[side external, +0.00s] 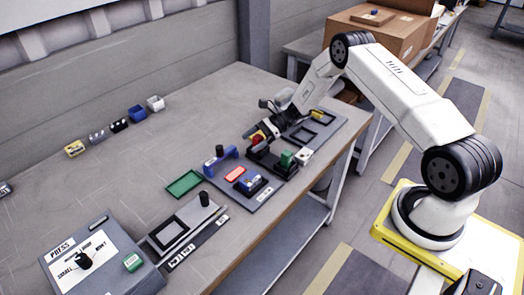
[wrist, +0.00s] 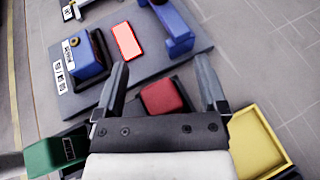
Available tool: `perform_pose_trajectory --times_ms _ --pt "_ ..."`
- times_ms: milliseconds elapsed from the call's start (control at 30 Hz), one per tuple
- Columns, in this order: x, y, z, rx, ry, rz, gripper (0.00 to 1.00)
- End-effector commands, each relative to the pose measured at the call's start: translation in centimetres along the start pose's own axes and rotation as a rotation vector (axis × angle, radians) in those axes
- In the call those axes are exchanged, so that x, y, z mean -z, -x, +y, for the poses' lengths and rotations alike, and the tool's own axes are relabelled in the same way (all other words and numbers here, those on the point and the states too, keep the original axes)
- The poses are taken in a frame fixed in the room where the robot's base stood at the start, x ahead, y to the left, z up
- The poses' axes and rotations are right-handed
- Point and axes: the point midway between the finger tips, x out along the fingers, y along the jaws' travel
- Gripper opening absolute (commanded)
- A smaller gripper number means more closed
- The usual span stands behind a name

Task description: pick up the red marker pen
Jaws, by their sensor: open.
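I see no pen-shaped red marker in either view. In the wrist view a dark red block (wrist: 162,97) lies in a dark holder between the fingers of my gripper (wrist: 161,72). The fingers are spread apart and no contact with the block shows. A flat bright red rectangle (wrist: 127,41) lies on the grey board, beyond the left fingertip. In the side view my gripper (side external: 259,138) is low over the far part of the board, with a bit of red (side external: 255,141) at its fingers. The flat red rectangle (side external: 235,174) lies nearer the camera. The fingers partly hide the red block.
A blue block (wrist: 88,52), a blue bracket (wrist: 172,25), a green block (wrist: 55,152) and a yellow tray (wrist: 258,145) stand close around my gripper. A green tray (side external: 184,184) and a grey press box (side external: 100,255) are farther left. The table's middle left is clear.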

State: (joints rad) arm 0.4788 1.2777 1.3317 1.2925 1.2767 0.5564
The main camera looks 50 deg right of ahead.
Motion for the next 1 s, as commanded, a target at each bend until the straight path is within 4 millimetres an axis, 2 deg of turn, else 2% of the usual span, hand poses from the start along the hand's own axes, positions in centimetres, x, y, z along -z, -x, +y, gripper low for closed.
perform_pose_trajectory --times_ms 367,600,667,1000 --pt "-0.01 0.03 0.00 0.000 0.000 0.000 0.92" --pt "-0.01 0.03 0.00 0.000 0.000 0.000 0.15" --pt "-0.01 0.03 0.00 0.000 0.000 0.000 0.00" --pt "-0.15 0.09 -0.02 0.000 0.000 0.000 0.00"
